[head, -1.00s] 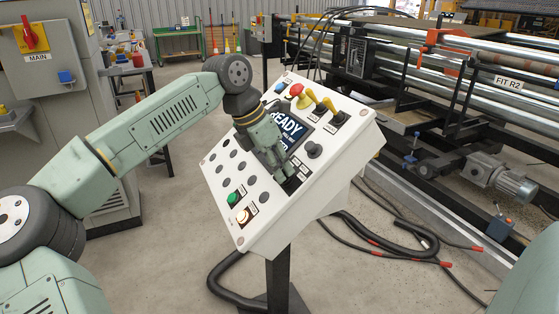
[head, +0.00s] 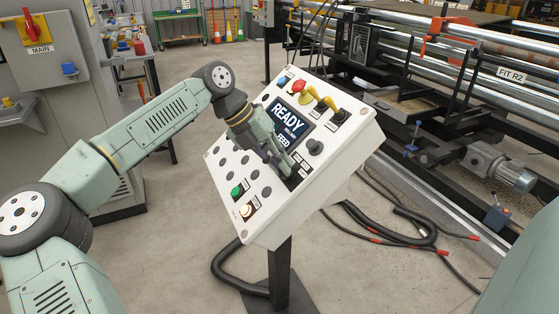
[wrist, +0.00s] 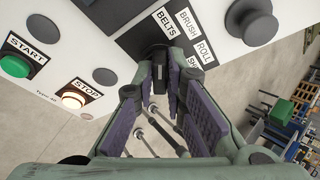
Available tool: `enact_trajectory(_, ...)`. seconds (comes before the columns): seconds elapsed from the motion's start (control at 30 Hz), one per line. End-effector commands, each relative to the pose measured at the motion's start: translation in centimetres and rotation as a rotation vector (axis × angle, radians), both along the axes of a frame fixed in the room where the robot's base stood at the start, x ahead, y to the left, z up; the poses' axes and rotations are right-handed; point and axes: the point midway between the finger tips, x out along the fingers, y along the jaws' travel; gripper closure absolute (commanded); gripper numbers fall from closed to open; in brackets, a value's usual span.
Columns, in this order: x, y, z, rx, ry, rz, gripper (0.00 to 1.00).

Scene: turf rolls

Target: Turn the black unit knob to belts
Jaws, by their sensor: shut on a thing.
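The black unit knob (wrist: 159,72) is between my fingertips in the wrist view, low on the white panel (head: 240,213). My gripper (head: 286,172) is shut on it; it also shows in the wrist view (wrist: 155,82). The labels BELTS (wrist: 166,24), BRUSH and ROLL (wrist: 204,50) lie just beyond the knob, with another label partly cut off. The fingers hide much of the knob, and I cannot tell which label it points to. In the head view the gripper covers the knob.
The panel's screen (head: 288,122) reads READY and FEED. A green START button (wrist: 14,66) and a lit STOP button (wrist: 73,99) are to the left. Another black knob (head: 315,147), yellow-handled switches and a red button (head: 298,86) are higher up. Hoses lie on the floor.

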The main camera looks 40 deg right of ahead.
Motion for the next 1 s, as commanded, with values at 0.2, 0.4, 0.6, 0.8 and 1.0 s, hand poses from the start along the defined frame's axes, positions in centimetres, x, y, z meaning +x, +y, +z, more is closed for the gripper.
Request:
enact_trajectory(0.2,0.02,0.08,-0.06,0.012,0.045,0.052,1.0)
enact_trajectory(0.4,0.04,0.08,-0.1,0.015,0.057,0.07,1.0)
enact_trajectory(0.6,0.04,0.09,-0.12,0.015,0.059,0.072,1.0)
enact_trajectory(0.8,0.04,0.09,-0.12,0.016,0.06,0.071,0.85)
enact_trajectory(1.0,0.04,0.07,-0.09,0.015,0.058,0.07,0.72)
